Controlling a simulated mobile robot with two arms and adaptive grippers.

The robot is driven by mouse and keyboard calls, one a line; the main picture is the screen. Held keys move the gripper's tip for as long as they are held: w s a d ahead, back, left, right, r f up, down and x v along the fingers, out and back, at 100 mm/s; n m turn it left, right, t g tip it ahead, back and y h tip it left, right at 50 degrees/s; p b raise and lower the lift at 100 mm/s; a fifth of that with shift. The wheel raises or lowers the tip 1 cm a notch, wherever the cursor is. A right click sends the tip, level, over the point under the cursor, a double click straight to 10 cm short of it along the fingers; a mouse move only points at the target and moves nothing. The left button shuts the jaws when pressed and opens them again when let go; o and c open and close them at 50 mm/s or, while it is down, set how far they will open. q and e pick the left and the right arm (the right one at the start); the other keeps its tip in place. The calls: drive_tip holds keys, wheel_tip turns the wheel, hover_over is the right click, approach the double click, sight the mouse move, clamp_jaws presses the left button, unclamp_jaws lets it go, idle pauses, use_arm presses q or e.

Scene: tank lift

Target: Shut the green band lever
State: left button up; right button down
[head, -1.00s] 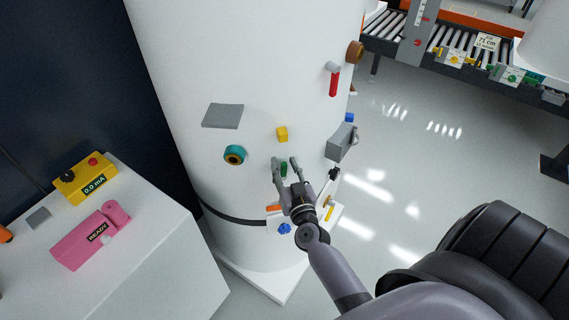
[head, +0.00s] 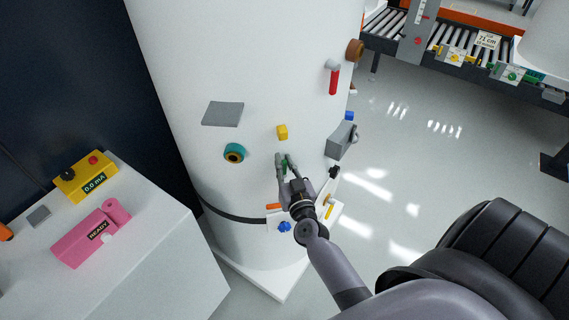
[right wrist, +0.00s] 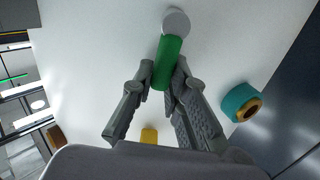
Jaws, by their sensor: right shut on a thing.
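The green band lever (right wrist: 167,62) is a short green handle on a round grey pivot (right wrist: 177,22) on the white tank (head: 255,60). In the head view the lever (head: 285,164) is mostly hidden by my fingers. My right gripper (head: 283,157) is shut on the lever, with one finger on each side of it; in the right wrist view the gripper (right wrist: 161,82) also shows around the handle. My left gripper is in neither view.
A yellow knob (head: 282,132) sits above the lever, and a teal round fitting (head: 234,153) to its left. A grey box (head: 340,141) juts out at right. A blue knob (head: 285,227) is below. A white bench (head: 150,260) with a pink device (head: 91,234) stands at left.

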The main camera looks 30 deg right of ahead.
sight(296, 161)
drive_tip(key=shift+d+m, duration=0.1)
drive_tip(key=shift+m, duration=0.2)
drive_tip(key=d+f+m+b, duration=0.1)
drive_tip(key=m, duration=0.2)
drive_tip(key=s+d+m+b, duration=0.1)
drive_tip(key=m, duration=0.3)
drive_tip(key=d+f+m+b, duration=0.1)
drive_tip(key=m, duration=0.2)
drive_tip(key=shift+s+d+f+m, duration=0.15)
drive_tip(key=shift+d+f+m, duration=0.15)
drive_tip(key=shift+d+f, duration=0.1)
drive_tip(key=shift+d+f+m+b, duration=0.15)
drive_tip(key=shift+f+m+b, duration=0.2)
drive_tip(key=shift+m, duration=0.5)
drive_tip(key=shift+d+f+m+b, duration=0.1)
drive_tip(key=shift+f+m+b, duration=0.25)
drive_tip(key=shift+m, duration=0.5)
drive_tip(key=c, duration=1.6)
unclamp_jaws()
drive_tip(key=shift+r, duration=0.1)
drive_tip(key=shift+o, duration=0.2)
